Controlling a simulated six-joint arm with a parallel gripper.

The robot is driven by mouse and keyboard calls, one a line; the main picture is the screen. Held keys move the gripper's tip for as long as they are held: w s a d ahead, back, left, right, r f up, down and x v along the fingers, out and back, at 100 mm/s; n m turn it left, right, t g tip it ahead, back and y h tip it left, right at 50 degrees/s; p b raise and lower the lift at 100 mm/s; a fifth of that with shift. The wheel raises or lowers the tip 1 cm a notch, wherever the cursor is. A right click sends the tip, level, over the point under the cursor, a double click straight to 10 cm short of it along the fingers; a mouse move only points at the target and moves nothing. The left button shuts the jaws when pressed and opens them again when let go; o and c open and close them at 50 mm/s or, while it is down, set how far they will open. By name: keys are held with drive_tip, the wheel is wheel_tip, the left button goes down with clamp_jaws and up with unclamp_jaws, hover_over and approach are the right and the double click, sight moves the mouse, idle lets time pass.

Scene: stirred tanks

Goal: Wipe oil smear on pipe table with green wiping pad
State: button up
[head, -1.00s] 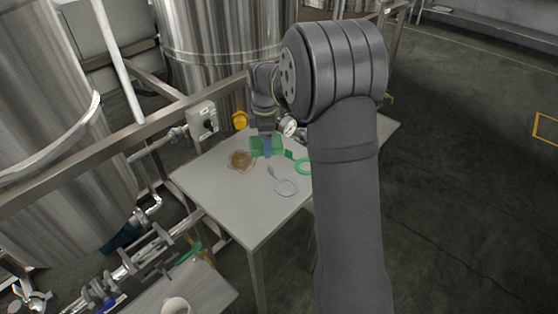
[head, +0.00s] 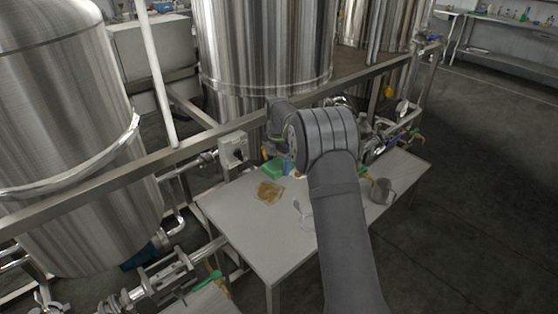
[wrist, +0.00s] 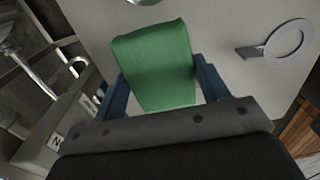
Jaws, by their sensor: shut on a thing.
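A brown oil smear (head: 270,192) lies on the grey pipe table (head: 245,220), towards its back left. The green wiping pad (head: 274,169) is just behind the smear in the head view, partly covered by my arm. In the wrist view, the pad (wrist: 155,65) sits between the two blue fingers of my gripper (wrist: 163,85), which is shut on it. The smear cannot be made out clearly in the wrist view. I cannot tell whether the pad touches the tabletop.
A grey ring with a handle (wrist: 287,40) lies on the table near the pad. A dark grey vessel (head: 381,190) stands at the right. A switch box (head: 233,149) and a rail border the back edge, with large steel tanks behind. The front left tabletop is clear.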

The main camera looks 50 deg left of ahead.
sight(283, 186)
wheel_tip(283, 186, down, 6)
drive_tip(key=shift+s+f, duration=0.2)
drive_tip(key=shift+s, duration=0.55)
drive_tip(key=shift+c, duration=0.3)
drive_tip(key=shift+s, duration=5.25)
drive_tip(key=shift+w, duration=6.05)
drive_tip(key=shift+d, duration=1.15)
drive_tip(key=shift+s, duration=6.1)
drive_tip(key=shift+w, duration=6.1)
wheel_tip(283, 186, up, 8)
drive_tip(key=shift+f, duration=0.15)
drive_tip(key=shift+r, duration=0.3)
